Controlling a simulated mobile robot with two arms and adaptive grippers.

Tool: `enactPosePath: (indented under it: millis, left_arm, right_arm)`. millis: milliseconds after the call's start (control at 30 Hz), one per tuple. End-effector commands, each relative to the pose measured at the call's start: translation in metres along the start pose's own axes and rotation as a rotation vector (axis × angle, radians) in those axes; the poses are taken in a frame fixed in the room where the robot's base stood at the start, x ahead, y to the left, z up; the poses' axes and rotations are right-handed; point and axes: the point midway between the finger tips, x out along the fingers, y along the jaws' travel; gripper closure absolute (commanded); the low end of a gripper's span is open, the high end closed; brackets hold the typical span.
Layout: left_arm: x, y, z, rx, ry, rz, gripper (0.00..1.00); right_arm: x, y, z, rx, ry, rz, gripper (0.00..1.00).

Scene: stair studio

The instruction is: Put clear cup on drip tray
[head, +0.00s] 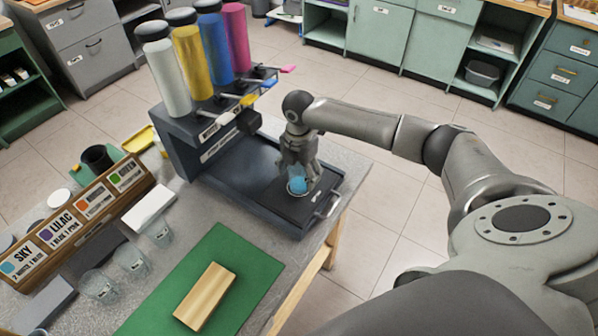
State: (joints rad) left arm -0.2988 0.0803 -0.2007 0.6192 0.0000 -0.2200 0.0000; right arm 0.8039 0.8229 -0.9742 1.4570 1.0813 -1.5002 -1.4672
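The clear cup (297,187) is at the dark drip tray (270,196) at the foot of the paint dispenser, with something blue showing in it. My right gripper (299,172) comes down over the cup from above, its fingers around the rim and shut on it. The fingers hide part of the cup, and I cannot tell whether its base touches the tray. The tray has a metal handle (328,206) at its right front. My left gripper is not in view.
The dispenser (215,135) carries white, yellow, blue and pink bottles with coloured levers. Three clear cups (131,261) stand at the left. A wooden block (205,296) lies on a green mat (233,252). A wooden recipe board (85,215) stands at the far left.

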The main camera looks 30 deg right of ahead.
Motion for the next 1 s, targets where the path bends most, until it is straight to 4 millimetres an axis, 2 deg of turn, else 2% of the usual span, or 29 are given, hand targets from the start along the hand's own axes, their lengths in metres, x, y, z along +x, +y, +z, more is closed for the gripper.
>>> enactPosePath:
  millis: [200,367,800,1000]
  left_arm:
    - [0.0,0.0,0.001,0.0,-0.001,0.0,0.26]
    - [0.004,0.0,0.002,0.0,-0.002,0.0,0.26]
    - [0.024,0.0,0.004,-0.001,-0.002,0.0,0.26]
    - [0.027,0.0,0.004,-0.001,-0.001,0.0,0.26]
  right_arm:
    - [-0.001,0.0,0.0,0.0,0.0,0.001,0.26]
    - [-0.014,0.001,0.001,-0.001,-0.002,0.004,0.26]
    - [-0.102,0.001,0.001,0.001,-0.002,0.003,0.26]
    - [-0.121,0.001,0.0,0.0,0.001,0.001,0.26]
